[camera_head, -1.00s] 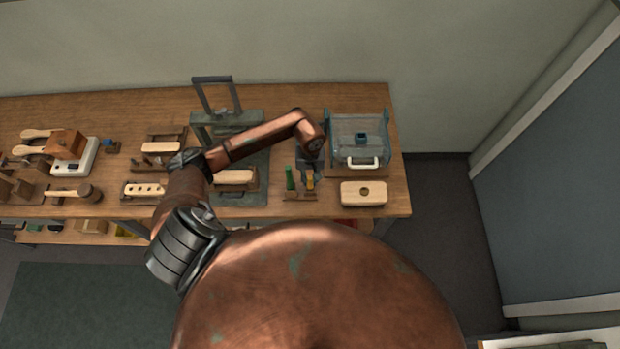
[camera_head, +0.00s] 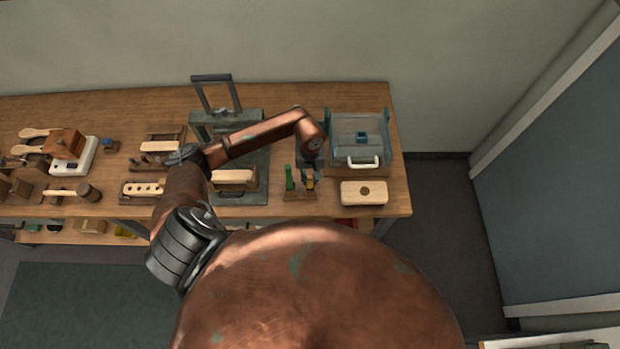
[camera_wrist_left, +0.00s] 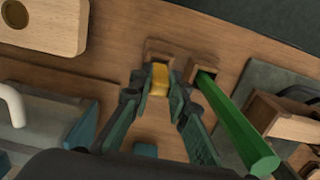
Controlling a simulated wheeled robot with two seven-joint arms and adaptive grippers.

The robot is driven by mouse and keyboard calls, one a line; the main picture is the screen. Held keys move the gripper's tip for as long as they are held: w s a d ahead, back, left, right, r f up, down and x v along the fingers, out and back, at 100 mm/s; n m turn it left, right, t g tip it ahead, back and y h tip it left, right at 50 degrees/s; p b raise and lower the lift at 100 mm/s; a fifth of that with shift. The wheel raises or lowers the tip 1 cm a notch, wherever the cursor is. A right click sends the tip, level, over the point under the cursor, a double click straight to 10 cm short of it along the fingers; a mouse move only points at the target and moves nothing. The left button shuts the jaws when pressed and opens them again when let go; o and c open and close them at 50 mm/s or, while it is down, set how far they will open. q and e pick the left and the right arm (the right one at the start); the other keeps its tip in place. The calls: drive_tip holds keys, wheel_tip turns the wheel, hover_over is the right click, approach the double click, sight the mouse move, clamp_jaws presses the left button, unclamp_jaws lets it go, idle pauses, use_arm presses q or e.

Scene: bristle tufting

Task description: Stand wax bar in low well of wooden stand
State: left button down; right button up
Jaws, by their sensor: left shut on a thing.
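My left gripper (camera_head: 310,173) is shut on the yellow wax bar (camera_head: 310,184). The bar also shows between the fingertips in the left wrist view (camera_wrist_left: 160,79). The wooden stand (camera_head: 299,197) is at the front of the bench. Its low well (camera_wrist_left: 158,50) lies right at the far end of the wax bar in the wrist view. The bar lines up with this well; I cannot tell how deep its end sits, as the fingers hide part of it. A green bar (camera_wrist_left: 236,122) stands in the other well, beside the gripper. My right gripper is out of view.
A pale wooden block with a round hole (camera_head: 364,192) lies right of the stand. Behind it is a clear bin with a white handle (camera_head: 363,162). A green-grey press (camera_head: 226,118) with a brush block is to the left. The front bench edge is close.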

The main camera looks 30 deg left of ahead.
sight(310, 183)
use_arm(q)
drive_tip(key=shift+b, duration=0.4)
idle(0.4)
drive_tip(key=shift+f, duration=0.15)
drive_tip(key=shift+f+b, duration=1.45)
drive_tip(key=shift+b, duration=0.45)
drive_tip(key=shift+f+b, duration=0.3)
drive_tip(key=shift+b, duration=0.15)
drive_tip(key=c, duration=1.8)
unclamp_jaws()
drive_tip(key=shift+o, duration=0.3)
drive_tip(key=o, duration=0.4)
drive_tip(key=shift+r, duration=0.1)
drive_tip(key=shift+r+p, duration=1.25)
drive_tip(key=shift+r, duration=2.2)
